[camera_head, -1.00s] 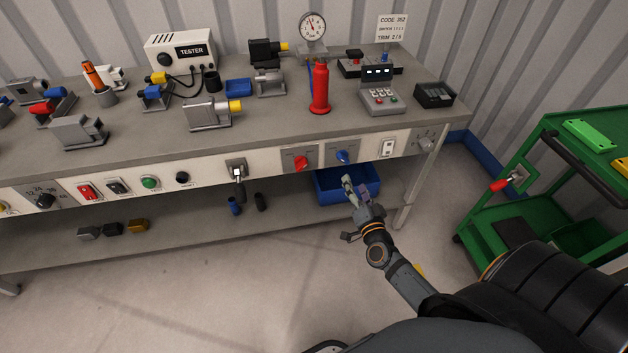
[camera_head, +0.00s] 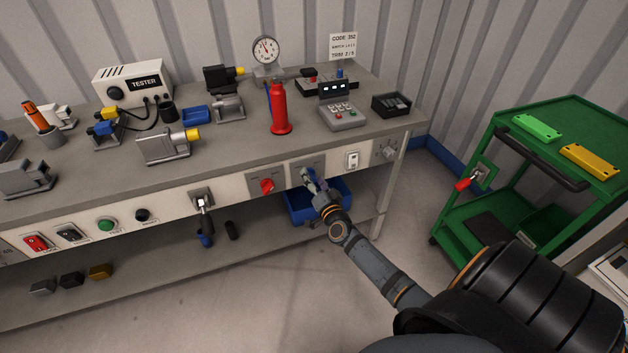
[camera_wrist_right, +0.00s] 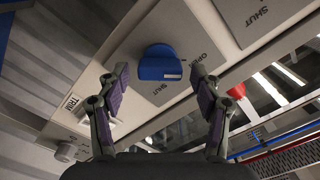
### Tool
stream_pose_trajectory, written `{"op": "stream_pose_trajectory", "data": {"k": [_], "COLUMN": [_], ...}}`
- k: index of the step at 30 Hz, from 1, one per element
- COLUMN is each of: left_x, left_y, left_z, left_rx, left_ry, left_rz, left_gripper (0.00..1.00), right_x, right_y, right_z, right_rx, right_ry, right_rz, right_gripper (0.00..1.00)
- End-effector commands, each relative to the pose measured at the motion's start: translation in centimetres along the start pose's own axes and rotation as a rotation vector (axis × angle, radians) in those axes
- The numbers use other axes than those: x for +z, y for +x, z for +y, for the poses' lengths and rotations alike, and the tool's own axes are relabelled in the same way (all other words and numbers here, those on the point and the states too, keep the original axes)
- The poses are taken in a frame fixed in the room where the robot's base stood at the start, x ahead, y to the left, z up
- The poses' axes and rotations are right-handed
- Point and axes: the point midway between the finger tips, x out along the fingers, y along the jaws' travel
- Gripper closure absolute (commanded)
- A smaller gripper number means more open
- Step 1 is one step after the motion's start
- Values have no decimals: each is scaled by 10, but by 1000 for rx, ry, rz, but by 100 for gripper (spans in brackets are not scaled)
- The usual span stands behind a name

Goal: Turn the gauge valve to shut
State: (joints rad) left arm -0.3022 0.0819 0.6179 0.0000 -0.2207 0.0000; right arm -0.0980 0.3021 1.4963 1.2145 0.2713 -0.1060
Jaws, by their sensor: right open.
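A blue valve knob (camera_wrist_right: 160,64) sits on a grey plate (camera_wrist_right: 185,30) marked OPEN and SHUT on the bench front. My right gripper (camera_wrist_right: 160,78) is open, one finger on each side of the knob in the wrist view; contact is not clear. In the head view my right gripper (camera_head: 312,181) is at the plate and covers most of the knob. A red valve knob (camera_head: 267,185) is on the neighbouring plate to the left. The round gauge (camera_head: 266,50) stands on the bench top. No label shows which valve belongs to the gauge. My left gripper is out of view.
A blue bin (camera_head: 298,210) stands on the shelf below the gripper. A white switch (camera_head: 352,160) and a trim dial (camera_head: 390,150) lie to the right on the bench front. A green cart (camera_head: 545,190) stands right. The floor between is clear.

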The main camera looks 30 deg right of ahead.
Motion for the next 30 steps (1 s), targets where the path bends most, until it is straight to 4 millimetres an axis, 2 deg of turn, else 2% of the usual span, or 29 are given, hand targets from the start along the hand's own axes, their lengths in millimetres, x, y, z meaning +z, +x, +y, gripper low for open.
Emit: {"op": "stream_pose_trajectory", "data": {"k": [2, 13, 22, 30], "left_x": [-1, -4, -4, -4], "left_y": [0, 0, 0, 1], "left_z": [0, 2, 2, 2], "left_rx": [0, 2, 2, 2], "left_ry": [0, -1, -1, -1], "left_rz": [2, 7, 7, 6], "left_gripper": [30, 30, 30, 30], "right_x": [0, 0, 0, 0], "right_y": [0, 0, -1, -1], "right_z": [0, 0, 0, 2], "right_rx": [0, 0, 0, 1], "right_ry": [0, 0, 35, 198], "right_rz": [0, 0, 0, 0], "right_gripper": [37, 87, 88, 88]}}
